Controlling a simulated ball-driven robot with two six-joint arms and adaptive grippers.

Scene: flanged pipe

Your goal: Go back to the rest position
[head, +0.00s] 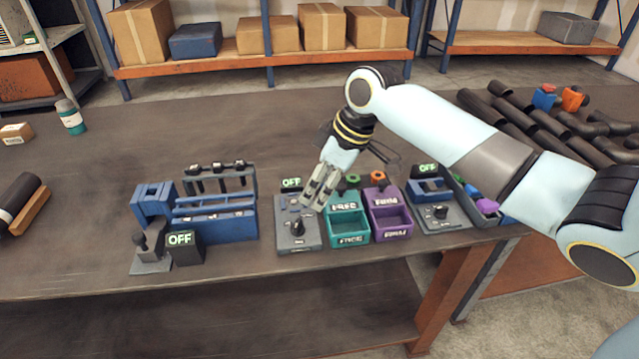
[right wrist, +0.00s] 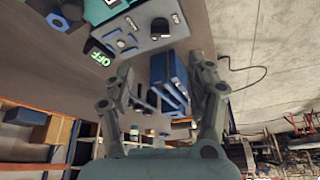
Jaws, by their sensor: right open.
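My right arm comes in from the right in the head view. Its gripper (head: 319,196) hangs over the grey control box (head: 298,237) and beside the teal bin (head: 347,226). In the right wrist view the two fingers of this gripper (right wrist: 163,85) stand apart, with nothing held between them. A blue part (right wrist: 168,82) and the table show behind the gap. Whether a fingertip touches the box cannot be told. My left gripper is in neither view.
A blue fixture (head: 215,220) with an OFF sign stands left of the gripper. A purple bin (head: 389,212) and another OFF station (head: 440,215) stand to its right. Dark pipes (head: 515,115) lie at the back right.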

